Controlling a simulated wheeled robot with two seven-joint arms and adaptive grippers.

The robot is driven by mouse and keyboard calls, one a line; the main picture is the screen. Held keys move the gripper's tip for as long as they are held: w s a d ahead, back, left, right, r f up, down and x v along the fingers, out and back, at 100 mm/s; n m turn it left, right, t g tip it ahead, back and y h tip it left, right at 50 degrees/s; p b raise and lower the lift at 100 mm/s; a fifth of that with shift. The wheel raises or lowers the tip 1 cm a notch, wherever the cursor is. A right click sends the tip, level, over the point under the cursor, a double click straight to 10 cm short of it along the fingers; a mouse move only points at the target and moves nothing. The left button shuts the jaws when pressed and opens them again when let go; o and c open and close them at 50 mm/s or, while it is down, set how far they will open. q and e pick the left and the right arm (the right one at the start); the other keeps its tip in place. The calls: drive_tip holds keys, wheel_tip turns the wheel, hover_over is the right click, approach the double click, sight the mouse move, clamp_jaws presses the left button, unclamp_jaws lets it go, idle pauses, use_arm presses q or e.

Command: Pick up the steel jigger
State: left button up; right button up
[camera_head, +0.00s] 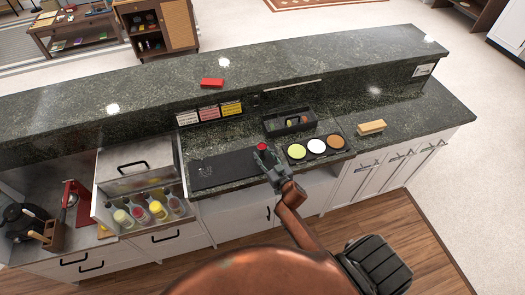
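My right gripper (266,158) reaches over the right end of the black bar mat (225,170) on the lower counter. It is seen from above, and its fingers are too small and dark to tell whether they are open or shut. A small red-topped thing (262,146) shows right at its fingertips; I cannot tell whether they touch. I cannot make out the steel jigger; it may be hidden by the gripper. A small, faint clear thing is at the mat's left end.
A black caddy (289,123) stands behind, right of the gripper. A tray with three round colored dishes (317,146) and a tan block (371,127) lie further right. Bottles (158,211) stand in a well at left. A red block (212,82) lies on the raised ledge.

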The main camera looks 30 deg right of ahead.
drive_tip(key=shift+w+f, duration=0.2)
drive_tip(key=shift+w, duration=0.6)
drive_tip(key=shift+c, duration=0.3)
clamp_jaws()
